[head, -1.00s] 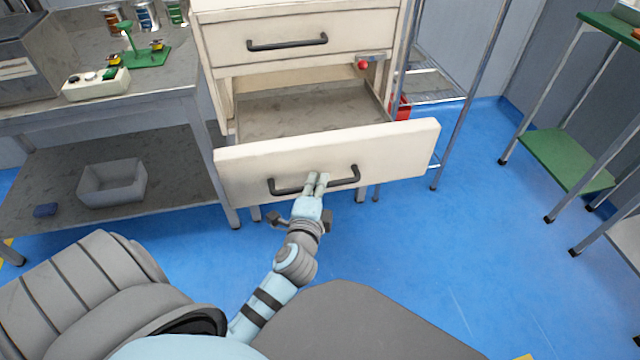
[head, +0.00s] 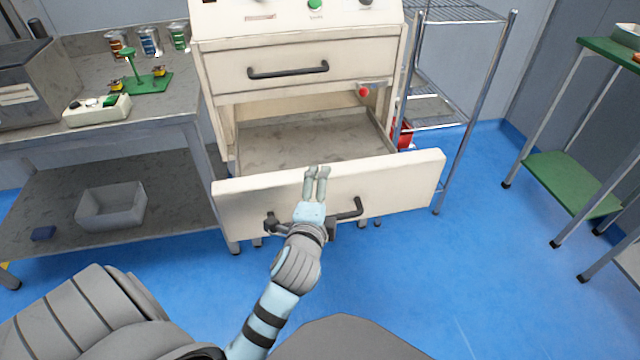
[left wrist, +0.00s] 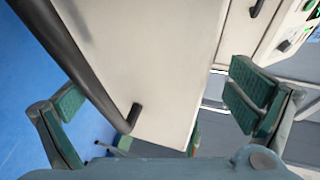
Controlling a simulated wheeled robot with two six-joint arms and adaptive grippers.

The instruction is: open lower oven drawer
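The lower oven drawer (head: 415,184) is pulled well out of the cream oven, and its bare grey inside shows. Its dark bar handle (head: 350,209) is partly hidden by my left gripper in the head view. My left gripper (head: 317,172) is in front of the drawer front, with its fingertips reaching up near the top edge. In the left wrist view my left gripper (left wrist: 155,90) has its fingers spread wide with nothing clamped. The handle (left wrist: 90,70) runs close to the left finger there. Whether they touch, I cannot tell. My right gripper is not in view.
The upper drawer (head: 290,68) is shut above. A grey workbench (head: 190,105) stands at left, with a bin (head: 112,205) on its lower shelf. A wire rack (head: 460,115) stands just right of the oven. Blue floor (head: 480,250) is clear at right.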

